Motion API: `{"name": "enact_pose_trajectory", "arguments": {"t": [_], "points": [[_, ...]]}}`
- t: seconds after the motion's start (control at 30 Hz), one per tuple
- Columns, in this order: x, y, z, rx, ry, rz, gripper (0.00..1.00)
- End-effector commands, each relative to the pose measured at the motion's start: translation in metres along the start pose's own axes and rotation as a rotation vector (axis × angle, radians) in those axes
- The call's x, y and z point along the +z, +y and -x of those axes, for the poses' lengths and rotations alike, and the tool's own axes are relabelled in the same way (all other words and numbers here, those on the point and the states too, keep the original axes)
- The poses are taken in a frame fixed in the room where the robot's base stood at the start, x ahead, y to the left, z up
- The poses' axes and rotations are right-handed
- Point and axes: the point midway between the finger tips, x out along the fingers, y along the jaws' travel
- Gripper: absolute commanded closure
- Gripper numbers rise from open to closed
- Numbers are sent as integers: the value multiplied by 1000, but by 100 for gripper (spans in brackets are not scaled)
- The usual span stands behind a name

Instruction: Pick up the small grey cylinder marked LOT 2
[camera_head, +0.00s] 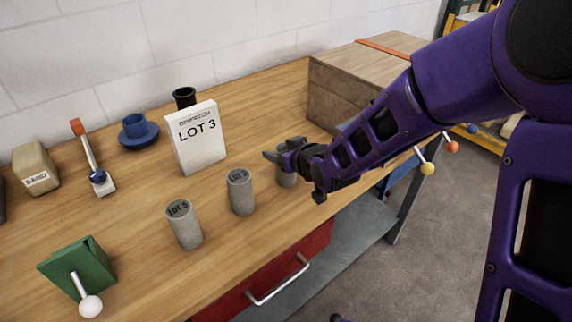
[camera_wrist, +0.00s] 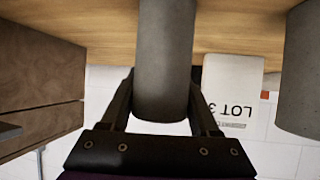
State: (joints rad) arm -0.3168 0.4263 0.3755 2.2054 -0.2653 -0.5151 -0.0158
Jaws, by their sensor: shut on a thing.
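My gripper (camera_head: 281,156) is shut on a grey cylinder (camera_head: 286,179), the rightmost of three in a row on the wooden bench. The arm and fingers hide its top, so its mark cannot be read. In the wrist view, which is upside down, this cylinder (camera_wrist: 164,62) is between the two fingers (camera_wrist: 162,98). Whether its base touches the bench is unclear. A middle cylinder (camera_head: 241,196) stands upright to its left; its LOT number is too small to read surely. A third cylinder (camera_head: 186,228), seemingly marked LOT 5, stands nearer the front left.
A white sign reading LOT 3 (camera_head: 197,145) stands behind the cylinders. A wooden box (camera_head: 345,95) is at the back right, near my arm. A green block with a lever (camera_head: 85,268), a blue flanged piece (camera_head: 138,133) and a sand bag (camera_head: 36,168) are left.

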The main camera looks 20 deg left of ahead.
Motion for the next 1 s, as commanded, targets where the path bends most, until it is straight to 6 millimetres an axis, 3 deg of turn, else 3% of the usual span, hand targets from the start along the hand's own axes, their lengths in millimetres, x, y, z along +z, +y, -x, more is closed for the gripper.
{"name": "enact_pose_trajectory", "arguments": {"t": [0.03,0.17,0.63,1.0], "points": [[0,0,0,0,0,0,76],[0,0,0,0,0,0,100],[-8,1,3,1,6,1,100],[-69,1,37,2,7,2,100]]}}
